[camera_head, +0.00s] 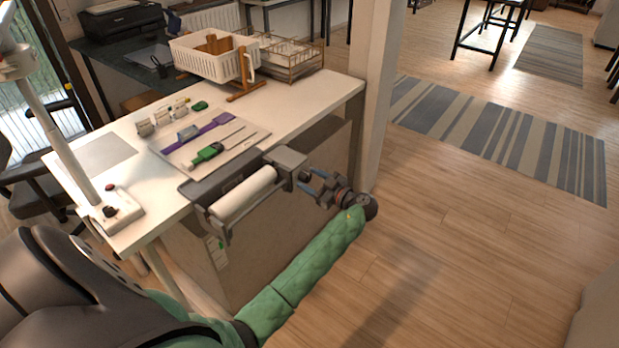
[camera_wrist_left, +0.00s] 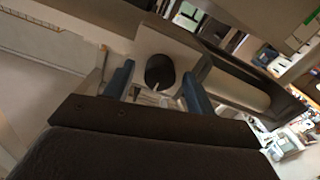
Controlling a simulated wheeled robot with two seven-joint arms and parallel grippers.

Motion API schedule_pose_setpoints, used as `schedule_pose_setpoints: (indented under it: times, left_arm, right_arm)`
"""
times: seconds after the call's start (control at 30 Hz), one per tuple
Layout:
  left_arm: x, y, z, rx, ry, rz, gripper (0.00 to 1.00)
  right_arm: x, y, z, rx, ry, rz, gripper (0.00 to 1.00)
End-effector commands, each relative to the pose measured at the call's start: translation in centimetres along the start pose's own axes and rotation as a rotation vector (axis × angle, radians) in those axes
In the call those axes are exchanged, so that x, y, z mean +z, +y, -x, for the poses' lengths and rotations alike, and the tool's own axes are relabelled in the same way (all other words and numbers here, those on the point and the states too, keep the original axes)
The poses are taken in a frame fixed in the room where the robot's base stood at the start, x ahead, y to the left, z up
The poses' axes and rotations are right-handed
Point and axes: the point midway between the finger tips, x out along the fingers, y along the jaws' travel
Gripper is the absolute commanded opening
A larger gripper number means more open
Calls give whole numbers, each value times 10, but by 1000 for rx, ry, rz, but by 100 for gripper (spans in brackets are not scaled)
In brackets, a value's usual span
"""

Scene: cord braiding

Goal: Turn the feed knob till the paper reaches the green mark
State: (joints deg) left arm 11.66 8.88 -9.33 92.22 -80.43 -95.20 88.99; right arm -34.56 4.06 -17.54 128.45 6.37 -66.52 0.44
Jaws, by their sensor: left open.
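A feed unit is fixed at the front edge of the white table, with a white paper roll (camera_head: 243,195) in it. The roll also shows in the left wrist view (camera_wrist_left: 238,92). The dark round feed knob (camera_wrist_left: 159,71) is on the unit's end housing (camera_head: 287,161). My left gripper (camera_head: 311,183) is open beside that end. In the left wrist view the knob appears between its two blue fingers, with gaps on both sides. A small pale strip with a green patch (camera_head: 219,244) hangs below the roll's left end. I cannot make out the paper's edge clearly.
The white table (camera_head: 310,97) bears a tray with a green-handled tool (camera_head: 206,153) and a purple tool, a white basket (camera_head: 213,58), and a wire rack. A white lamp base (camera_head: 112,214) stands at its left corner.

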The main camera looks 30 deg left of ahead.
Motion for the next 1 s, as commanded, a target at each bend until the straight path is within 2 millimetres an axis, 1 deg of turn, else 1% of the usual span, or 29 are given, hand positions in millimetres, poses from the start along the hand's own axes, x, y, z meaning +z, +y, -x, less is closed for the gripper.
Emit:
schedule_pose_setpoints:
  times: [0.03,0.13,0.4,0.47,0.5,0.57,0.63,0.67,0.87,1.0]
  left_arm:
    - [-1,0,-4,0,1,-1,56]
    - [0,0,-8,0,0,-1,56]
    - [0,0,-8,1,-1,0,56]
    - [0,0,-8,0,-1,0,46]
    - [0,0,-8,1,-1,0,38]
    - [0,0,-8,0,-1,0,26]
    - [0,0,-8,0,-1,0,12]
    - [0,0,-8,0,-1,0,11]
    - [0,0,-8,0,-1,-11,11]
    - [1,0,-8,0,-1,-50,11]
  right_arm:
    - [-2,-1,4,-1,-3,0,33]
    - [-3,-2,8,-1,-6,1,33]
    - [-3,-2,8,-1,-7,1,33]
    - [-3,-2,8,-2,-7,1,33]
    - [-3,-2,8,-2,-7,1,33]
    - [-3,-2,8,-2,-7,1,33]
    - [-3,-2,8,-2,-7,1,33]
    - [-3,-2,8,-2,-7,1,33]
    - [-2,-2,8,-2,-7,1,33]
    - [-2,-2,5,-2,-4,1,33]
